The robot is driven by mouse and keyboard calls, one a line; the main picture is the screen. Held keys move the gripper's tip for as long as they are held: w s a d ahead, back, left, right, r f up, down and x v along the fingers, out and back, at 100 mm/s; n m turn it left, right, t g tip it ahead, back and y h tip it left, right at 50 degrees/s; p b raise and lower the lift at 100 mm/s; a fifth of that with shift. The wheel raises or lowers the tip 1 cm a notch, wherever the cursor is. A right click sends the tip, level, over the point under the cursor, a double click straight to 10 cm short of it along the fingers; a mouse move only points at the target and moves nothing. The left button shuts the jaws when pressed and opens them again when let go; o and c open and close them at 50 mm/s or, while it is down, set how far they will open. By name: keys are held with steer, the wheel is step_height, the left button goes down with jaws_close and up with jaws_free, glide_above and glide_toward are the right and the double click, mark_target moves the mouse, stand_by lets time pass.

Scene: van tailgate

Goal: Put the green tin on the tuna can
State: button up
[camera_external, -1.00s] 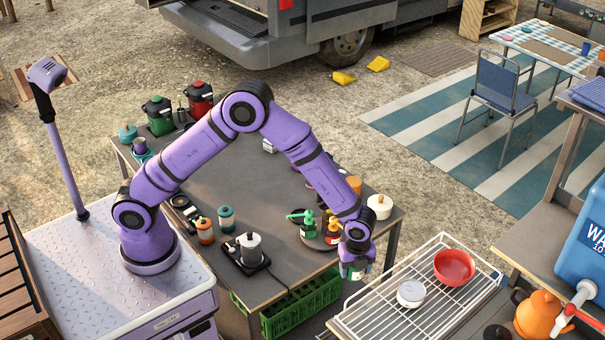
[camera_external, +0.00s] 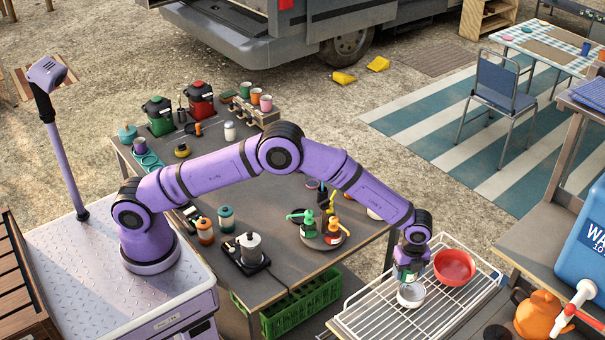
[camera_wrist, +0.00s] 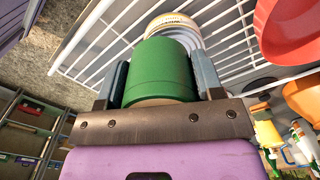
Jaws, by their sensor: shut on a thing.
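My gripper (camera_external: 410,268) is over the wire rack, pointing down, shut on the green tin. In the wrist view the green tin (camera_wrist: 158,72) sits between the two fingers (camera_wrist: 162,82). The tuna can (camera_external: 410,296) is a low white can on the rack, directly below the gripper in the outside view; it also shows in the wrist view (camera_wrist: 172,22), just past the tin's end. The tin covers part of the can. I cannot tell whether tin and can touch.
The white wire rack (camera_external: 372,318) holds a red bowl (camera_external: 455,267) close to the right of my gripper. An orange kettle (camera_external: 540,314) and a blue water container (camera_external: 588,240) stand further right. The table with bottles (camera_external: 275,208) is on the left.

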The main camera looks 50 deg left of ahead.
mark_target(405, 277)
steer(key=shift+f, duration=1.7)
steer(key=shift+f, duration=0.15)
steer(key=o, duration=1)
steer(key=shift+c, duration=0.2)
